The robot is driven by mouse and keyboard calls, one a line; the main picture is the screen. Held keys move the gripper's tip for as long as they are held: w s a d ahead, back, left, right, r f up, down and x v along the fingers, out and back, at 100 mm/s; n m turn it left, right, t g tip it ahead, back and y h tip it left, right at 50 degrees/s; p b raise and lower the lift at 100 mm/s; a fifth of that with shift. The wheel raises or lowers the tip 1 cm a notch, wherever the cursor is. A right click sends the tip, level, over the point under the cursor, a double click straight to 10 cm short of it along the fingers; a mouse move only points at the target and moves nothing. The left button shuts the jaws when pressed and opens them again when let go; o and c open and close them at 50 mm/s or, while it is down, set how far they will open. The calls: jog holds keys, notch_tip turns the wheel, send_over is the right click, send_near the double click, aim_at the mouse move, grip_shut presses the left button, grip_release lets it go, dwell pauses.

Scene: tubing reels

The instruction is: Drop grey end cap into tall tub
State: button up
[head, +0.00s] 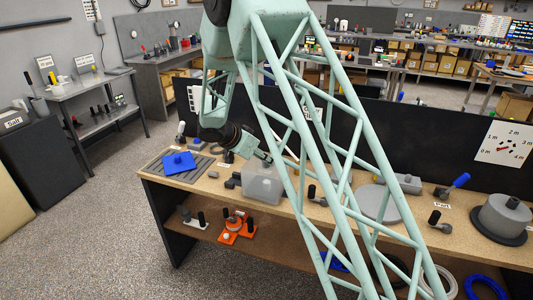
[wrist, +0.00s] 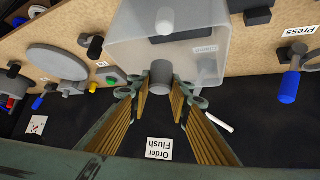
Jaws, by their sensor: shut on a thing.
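My gripper (wrist: 161,88) is shut on the grey end cap (wrist: 161,73), a short grey cylinder held between the fingertips. The translucent tall tub (wrist: 125,30) is just beyond the cap in the wrist view, and the cap overlaps its near edge there. In the head view the tub (head: 262,188) stands on the wooden bench, and my gripper (head: 264,157) is at the level of its top, close above it. The cap cannot be made out in the head view. A white rounded thing (wrist: 167,21) shows in or through the tub.
A blue plate (head: 180,163) lies on a grey slatted mat left of the tub. A grey disc (head: 378,203) and a large reel (head: 502,215) are to the right. A black panel (head: 420,140) stands behind the bench.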

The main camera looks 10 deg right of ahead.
jog(key=shift+f+p, duration=0.4)
jog(key=shift+f, duration=0.65)
jog(key=o, duration=0.8)
jog(key=shift+a+r, duration=0.1)
jog(key=shift+v, duration=5.9)
